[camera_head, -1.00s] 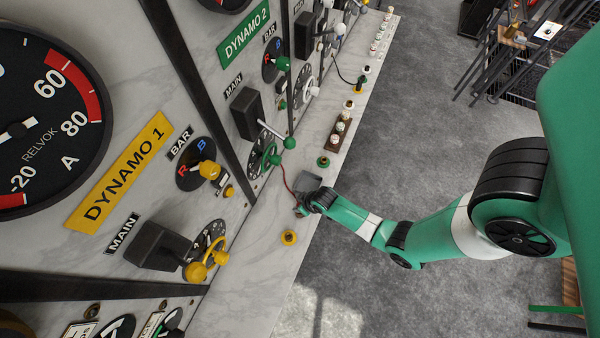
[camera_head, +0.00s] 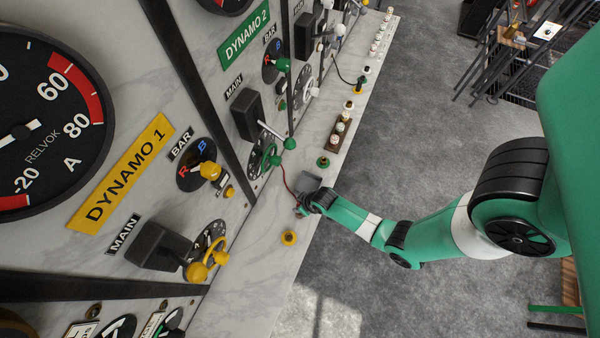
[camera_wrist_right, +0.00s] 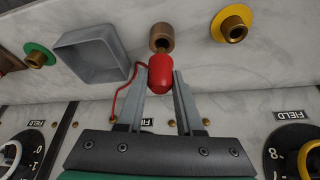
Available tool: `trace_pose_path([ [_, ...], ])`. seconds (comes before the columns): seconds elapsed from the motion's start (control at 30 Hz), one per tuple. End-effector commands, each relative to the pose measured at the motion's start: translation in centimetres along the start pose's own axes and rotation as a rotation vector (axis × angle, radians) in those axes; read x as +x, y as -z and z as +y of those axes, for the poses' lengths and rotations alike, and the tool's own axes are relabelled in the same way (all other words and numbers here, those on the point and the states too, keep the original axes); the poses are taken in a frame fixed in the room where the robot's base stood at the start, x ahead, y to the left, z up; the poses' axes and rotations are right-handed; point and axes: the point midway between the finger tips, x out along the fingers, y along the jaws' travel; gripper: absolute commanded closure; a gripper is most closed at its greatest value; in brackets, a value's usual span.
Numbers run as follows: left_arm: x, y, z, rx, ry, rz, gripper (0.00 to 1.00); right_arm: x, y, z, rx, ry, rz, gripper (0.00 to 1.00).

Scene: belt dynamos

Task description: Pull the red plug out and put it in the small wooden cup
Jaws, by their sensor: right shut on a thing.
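The red plug (camera_wrist_right: 159,74) is between the fingers of my right gripper (camera_wrist_right: 161,88), which is shut on it. Its narrow end points at the small wooden cup (camera_wrist_right: 161,36) and overlaps the cup's near edge in the right wrist view. I cannot tell whether they touch. A red cord (camera_wrist_right: 127,87) runs from the plug towards the panel; in the head view this cord (camera_head: 287,183) hangs by the green-handled controls. In the head view my right gripper (camera_head: 303,211) is at the ledge, and plug and cup cannot be made out there. My left gripper is not in view.
A grey square tray (camera_wrist_right: 91,54) is left of the cup. A green-ringed socket (camera_wrist_right: 38,57) and a yellow-ringed socket (camera_wrist_right: 232,24) flank them. A dark switch block (camera_head: 160,246) and yellow handle (camera_head: 200,270) stick out from the panel.

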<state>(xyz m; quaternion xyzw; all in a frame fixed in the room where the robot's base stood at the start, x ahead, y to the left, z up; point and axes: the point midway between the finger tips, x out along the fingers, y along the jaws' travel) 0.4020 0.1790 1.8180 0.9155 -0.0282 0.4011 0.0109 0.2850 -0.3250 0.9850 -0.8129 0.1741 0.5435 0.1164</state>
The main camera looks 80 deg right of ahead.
Motion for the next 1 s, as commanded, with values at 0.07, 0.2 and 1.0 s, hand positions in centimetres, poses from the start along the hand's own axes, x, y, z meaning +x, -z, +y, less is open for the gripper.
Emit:
trace_pose_path([
  [0.07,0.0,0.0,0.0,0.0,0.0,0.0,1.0,0.0,0.0,0.0,0.0,0.0,0.001,1.0],
  [0.2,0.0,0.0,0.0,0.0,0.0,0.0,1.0,0.0,0.0,0.0,0.0,0.0,0.001,1.0],
  [1.0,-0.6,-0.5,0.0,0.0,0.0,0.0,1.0,1.0,-0.3,0.0,0.0,0.0,0.001,1.0],
])
